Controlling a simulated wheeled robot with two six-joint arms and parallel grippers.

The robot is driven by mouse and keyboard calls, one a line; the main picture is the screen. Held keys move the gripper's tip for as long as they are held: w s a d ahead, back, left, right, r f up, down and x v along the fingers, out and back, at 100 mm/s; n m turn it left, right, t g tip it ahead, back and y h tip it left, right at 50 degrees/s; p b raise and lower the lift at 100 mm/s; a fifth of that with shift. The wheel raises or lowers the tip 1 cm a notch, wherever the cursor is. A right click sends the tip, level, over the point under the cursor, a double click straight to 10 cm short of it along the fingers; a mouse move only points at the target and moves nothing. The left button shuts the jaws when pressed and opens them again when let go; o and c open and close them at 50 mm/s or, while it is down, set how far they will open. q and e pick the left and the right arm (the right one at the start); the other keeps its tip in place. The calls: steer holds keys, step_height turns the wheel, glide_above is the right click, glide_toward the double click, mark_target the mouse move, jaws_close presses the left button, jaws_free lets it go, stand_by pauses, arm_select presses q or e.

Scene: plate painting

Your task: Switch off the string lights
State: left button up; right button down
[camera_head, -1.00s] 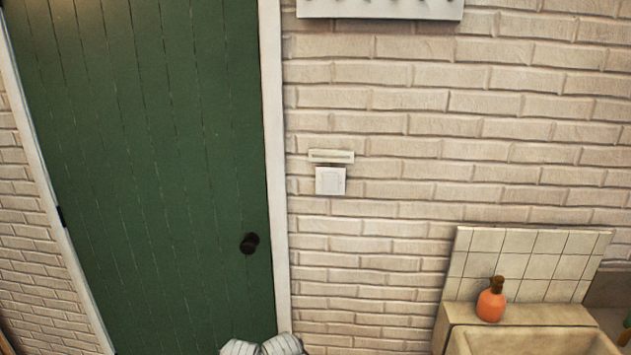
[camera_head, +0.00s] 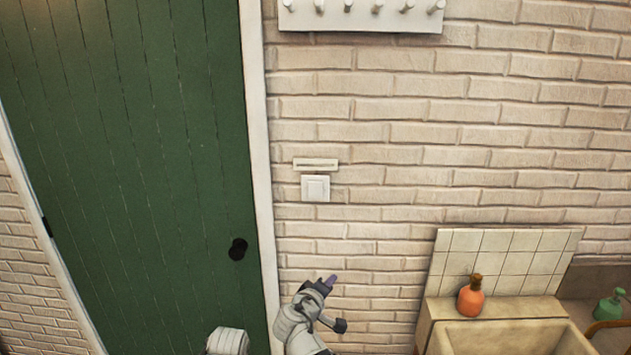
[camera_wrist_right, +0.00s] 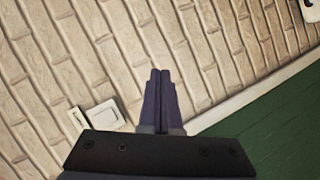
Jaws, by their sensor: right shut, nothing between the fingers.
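A white square wall switch (camera_head: 316,188) is on the brick wall just right of the green door's frame. A narrow white label plate (camera_head: 316,164) is right above it. In the right wrist view the switch (camera_wrist_right: 103,115) is at the lower left, partly hidden by my gripper's body, with the plate (camera_wrist_right: 77,118) beside it. My right gripper (camera_head: 331,281) is below the switch in the head view, apart from it. Its fingers (camera_wrist_right: 160,76) are shut together and empty. My left gripper's fingers do not show. No string lights are in view.
The green door (camera_head: 130,170) with a dark knob (camera_head: 238,249) is at the left. A peg rack (camera_head: 360,14) is above. At lower right are a sink (camera_head: 510,333), an orange bottle (camera_head: 470,298) and a green bottle (camera_head: 609,304). The wall around the switch is clear.

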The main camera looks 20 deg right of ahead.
arm_select(q)
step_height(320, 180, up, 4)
steer(key=p, duration=0.3)
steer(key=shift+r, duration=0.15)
arm_select(e)
steer(key=w+a+r+n+t+y, duration=0.1)
steer(key=w+r+n+t, duration=0.2)
steer(key=r, duration=0.4)
steer(key=w+a+r+n+t+y, duration=0.2)
steer(key=w+r+n+t, duration=0.1)
steer(key=r+n, duration=0.3)
steer(key=shift+r+t, duration=0.7)
